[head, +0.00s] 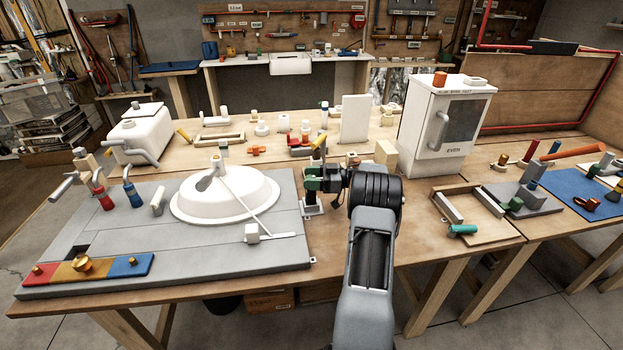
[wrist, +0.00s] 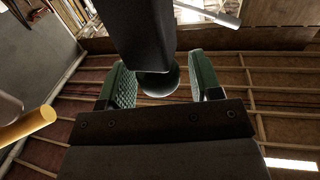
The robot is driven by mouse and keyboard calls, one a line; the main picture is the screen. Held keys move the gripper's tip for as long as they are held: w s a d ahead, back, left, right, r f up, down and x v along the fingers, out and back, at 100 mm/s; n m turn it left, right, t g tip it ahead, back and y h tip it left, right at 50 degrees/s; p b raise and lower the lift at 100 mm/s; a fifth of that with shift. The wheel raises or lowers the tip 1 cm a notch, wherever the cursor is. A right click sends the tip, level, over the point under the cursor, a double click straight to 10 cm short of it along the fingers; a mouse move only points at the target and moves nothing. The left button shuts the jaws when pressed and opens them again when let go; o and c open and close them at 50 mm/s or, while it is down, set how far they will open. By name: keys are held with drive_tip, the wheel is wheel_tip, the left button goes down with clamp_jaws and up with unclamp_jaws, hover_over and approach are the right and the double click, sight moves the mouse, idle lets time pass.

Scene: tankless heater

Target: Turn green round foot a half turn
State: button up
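My gripper (head: 313,178) is at the back right edge of the grey board in the head view, with its green pads over a small white base (head: 312,208). In the wrist view the gripper (wrist: 162,82) has its two green ribbed fingers apart. Between them is a round, dark, slightly greenish end piece (wrist: 158,86) below a dark post (wrist: 141,30). It looks like the round foot, but shade makes its colour hard to tell. I see a narrow gap on its right side; contact on the left cannot be told. In the head view the fingers hide it.
A white dome (head: 225,198) with a thin rod lies on the grey board (head: 190,262), left of my gripper. A yellow-orange handle (head: 320,143) rises just behind it and a yellow rod (wrist: 28,127) shows in the wrist view. A white heater box (head: 425,125) stands right.

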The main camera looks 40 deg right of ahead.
drive_tip(key=shift+o, duration=0.2)
drive_tip(key=shift+d, duration=0.1)
drive_tip(key=v, duration=1.3)
drive_tip(key=shift+s+d+b, duration=0.3)
drive_tip(key=shift+b, duration=0.15)
drive_tip(key=shift+w, duration=0.1)
drive_tip(key=w+a+r+m+t+h+p, duration=0.1)
drive_tip(key=w+a+r+m+t+h, duration=0.15)
drive_tip(key=w+a+r+h, duration=0.35)
drive_tip(key=w+a+r+m+t+h+p, duration=0.1)
drive_tip(key=w+a+r+m+t+h, duration=0.2)
drive_tip(key=r, duration=0.5)
drive_tip(key=w+a+r+m+t+h+p, duration=0.1)
drive_tip(key=w+a+r+t+h, duration=0.1)
drive_tip(key=w+a+r+h, duration=0.35)
drive_tip(key=s+a+f+m+g+p, duration=0.1)
drive_tip(key=s+a+f+g, duration=0.2)
drive_tip(key=s+a+g, duration=0.2)
drive_tip(key=s+a+f+m+g+p, duration=0.1)
drive_tip(key=s+a+f+g, duration=0.2)
drive_tip(key=s+a, duration=0.7)
drive_tip(key=s+a+f+m+g+p, duration=0.2)
drive_tip(key=s+a+f+g, duration=0.2)
drive_tip(key=s, duration=1.2)
drive_tip(key=a+g, duration=0.2)
drive_tip(key=a, duration=0.2)
drive_tip(key=shift+a+g, duration=0.35)
